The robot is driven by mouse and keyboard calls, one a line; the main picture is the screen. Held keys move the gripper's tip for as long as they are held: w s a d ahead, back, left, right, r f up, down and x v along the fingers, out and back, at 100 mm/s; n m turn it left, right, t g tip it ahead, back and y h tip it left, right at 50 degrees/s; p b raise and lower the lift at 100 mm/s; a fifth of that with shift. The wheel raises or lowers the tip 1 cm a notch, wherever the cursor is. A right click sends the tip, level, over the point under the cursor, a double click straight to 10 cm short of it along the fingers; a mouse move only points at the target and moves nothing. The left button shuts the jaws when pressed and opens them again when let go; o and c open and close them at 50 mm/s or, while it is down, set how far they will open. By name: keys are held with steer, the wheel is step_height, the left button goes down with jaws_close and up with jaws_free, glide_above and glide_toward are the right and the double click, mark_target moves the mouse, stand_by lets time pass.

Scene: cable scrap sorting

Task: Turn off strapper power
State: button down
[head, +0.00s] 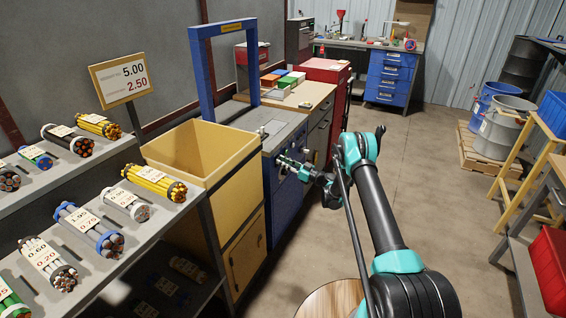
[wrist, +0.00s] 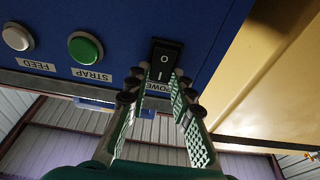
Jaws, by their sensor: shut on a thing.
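The strapper (head: 283,208) is a blue cabinet with a tall blue arch (head: 201,72) on top. In the wrist view its blue front panel (wrist: 112,20) carries a black rocker power switch (wrist: 166,55) marked O and I, with a POWER label partly hidden by my fingers. In the head view my gripper (head: 292,166) is at the panel. I cannot tell which side of the rocker is pressed in.
Beside the switch are a green STRAP button (wrist: 85,48) and a white FEED button (wrist: 17,37). A yellow bin (head: 243,165) adjoins the strapper, and a shelf of cable bundles (head: 110,160) stands at left.

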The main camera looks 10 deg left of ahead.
stand_by(0.3)
steer(key=c, duration=1.3)
jaws_free()
steer(key=v, duration=1.2)
steer(key=shift+f, duration=0.2)
steer(key=shift+r, duration=0.1)
